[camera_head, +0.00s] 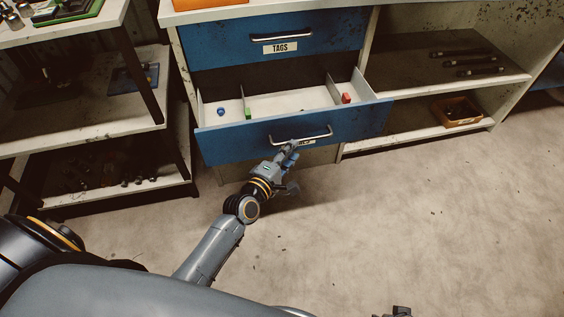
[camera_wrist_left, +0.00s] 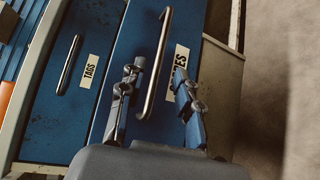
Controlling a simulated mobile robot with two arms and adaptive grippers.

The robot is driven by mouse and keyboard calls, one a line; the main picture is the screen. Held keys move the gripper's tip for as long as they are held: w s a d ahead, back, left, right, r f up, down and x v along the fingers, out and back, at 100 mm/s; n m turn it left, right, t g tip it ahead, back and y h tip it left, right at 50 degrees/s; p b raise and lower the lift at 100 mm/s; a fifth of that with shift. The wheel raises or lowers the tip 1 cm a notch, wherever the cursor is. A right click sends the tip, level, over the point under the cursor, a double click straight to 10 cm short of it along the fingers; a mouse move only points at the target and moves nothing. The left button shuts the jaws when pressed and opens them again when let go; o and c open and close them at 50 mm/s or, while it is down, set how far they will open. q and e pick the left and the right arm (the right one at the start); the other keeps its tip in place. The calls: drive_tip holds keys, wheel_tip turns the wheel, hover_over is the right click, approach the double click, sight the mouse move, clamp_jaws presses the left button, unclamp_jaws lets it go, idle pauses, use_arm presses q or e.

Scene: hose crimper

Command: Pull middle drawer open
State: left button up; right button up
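The middle drawer (camera_head: 225,145) is blue and stands pulled out below the TAGS drawer, its white compartments showing. Its metal handle (camera_head: 301,136) runs across the front, above a label partly hidden by my gripper. My left gripper (camera_head: 290,155) is at this handle, near its middle. In the left wrist view my left gripper (camera_wrist_left: 157,95) has its fingers apart, with the handle (camera_wrist_left: 163,45) between them and no clear grip on it. A small dark piece at the bottom edge (camera_head: 400,311) may be part of my right gripper; its fingers cannot be made out.
The TAGS drawer (camera_head: 275,38) above is shut. Inside the open drawer are a blue piece (camera_head: 221,112), a green piece (camera_head: 248,113) and a red piece (camera_head: 346,98). Open shelves with an orange bin (camera_head: 456,111) stand right, a shelf rack (camera_head: 85,104) left. The floor in front is clear.

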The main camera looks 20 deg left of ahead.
use_arm(q)
drive_tip(key=v, duration=0.5)
drive_tip(key=shift+s, duration=0.15)
drive_tip(key=s+d+f+m+g, duration=0.3)
drive_tip(key=s+f+m+g, duration=0.4)
drive_tip(key=s+f+m, duration=0.5)
drive_tip(key=s+a+f+m+g+y+p, duration=0.1)
drive_tip(key=s+f+p, duration=0.4)
drive_tip(key=s, duration=0.5)
drive_tip(key=s+a+f+m+g+y+p, duration=0.1)
drive_tip(key=s+a+f+m+g+p, duration=0.3)
drive_tip(key=s+p, duration=0.3)
drive_tip(key=s+a+f+m+g+y+p, duration=0.1)
drive_tip(key=s+f+p, duration=0.5)
drive_tip(key=s, duration=0.7)
drive_tip(key=a+m+g, duration=0.1)
drive_tip(key=a+g, duration=0.1)
drive_tip(key=shift+s+a+m, duration=0.25)
drive_tip(key=shift+s+m, duration=0.05)
drive_tip(key=shift+m, duration=0.1)
use_arm(e)
drive_tip(key=s+d+f+g, duration=0.1)
drive_tip(key=s+f, duration=0.2)
drive_tip(key=s, duration=0.6)
drive_tip(key=s+d+f, duration=0.2)
drive_tip(key=s+f, duration=0.1)
drive_tip(key=s, duration=0.7)
drive_tip(key=shift+s+d+f+g, duration=0.15)
drive_tip(key=shift+s+f+g, duration=0.1)
drive_tip(key=shift+f+g, duration=0.15)
